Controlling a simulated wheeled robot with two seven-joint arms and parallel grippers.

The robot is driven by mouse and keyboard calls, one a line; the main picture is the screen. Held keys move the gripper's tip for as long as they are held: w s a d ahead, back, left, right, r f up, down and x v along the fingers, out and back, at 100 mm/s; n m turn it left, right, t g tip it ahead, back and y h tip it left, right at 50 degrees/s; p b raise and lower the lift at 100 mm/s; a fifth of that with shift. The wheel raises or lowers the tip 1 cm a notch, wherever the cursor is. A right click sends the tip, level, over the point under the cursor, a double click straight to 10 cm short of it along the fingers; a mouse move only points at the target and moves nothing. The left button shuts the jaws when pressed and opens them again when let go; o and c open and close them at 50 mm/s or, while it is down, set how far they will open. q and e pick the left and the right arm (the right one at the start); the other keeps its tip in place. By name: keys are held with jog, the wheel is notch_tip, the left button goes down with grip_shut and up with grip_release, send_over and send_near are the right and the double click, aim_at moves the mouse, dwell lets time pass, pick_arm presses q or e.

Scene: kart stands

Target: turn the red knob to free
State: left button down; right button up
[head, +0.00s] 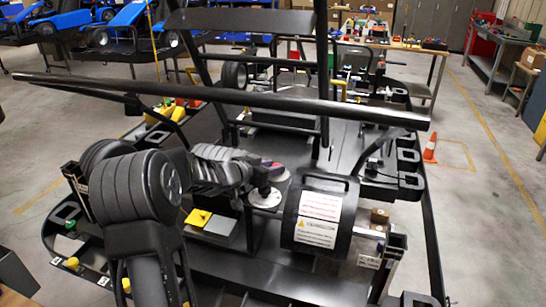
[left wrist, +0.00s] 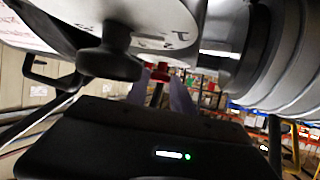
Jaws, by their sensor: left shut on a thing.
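The red knob (left wrist: 160,73) shows small in the left wrist view, between the two pale fingers of my left gripper (left wrist: 161,88). The fingers are shut on it. In the head view my left arm comes in from the left and ends at the left gripper (head: 277,171), beside the black drum. My right gripper is not in view.
A black knob (left wrist: 108,52) on a pale marked plate is close to the left wrist camera. A black drum with white labels (head: 318,218) stands right of the gripper. A long black bar (head: 300,103) crosses behind it. A yellow block (head: 198,217) lies to the left.

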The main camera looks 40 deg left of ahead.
pick_arm(q)
jog(key=shift+w+a+r+m+h, duration=0.1)
jog(key=shift+a+m+h, duration=0.05)
jog(key=shift+m+h, duration=0.55)
jog(key=shift+a+r+m+h, duration=0.15)
jog(key=shift+m+h, duration=0.35)
jog(key=shift+h, duration=0.3)
jog(key=shift+g+h, duration=0.3)
jog(key=c, duration=1.5)
grip_release()
jog(key=o, duration=0.4)
jog(key=shift+f, duration=0.2)
jog(key=b+v, duration=0.1)
jog(key=v, duration=0.7)
jog(key=shift+d, duration=0.1)
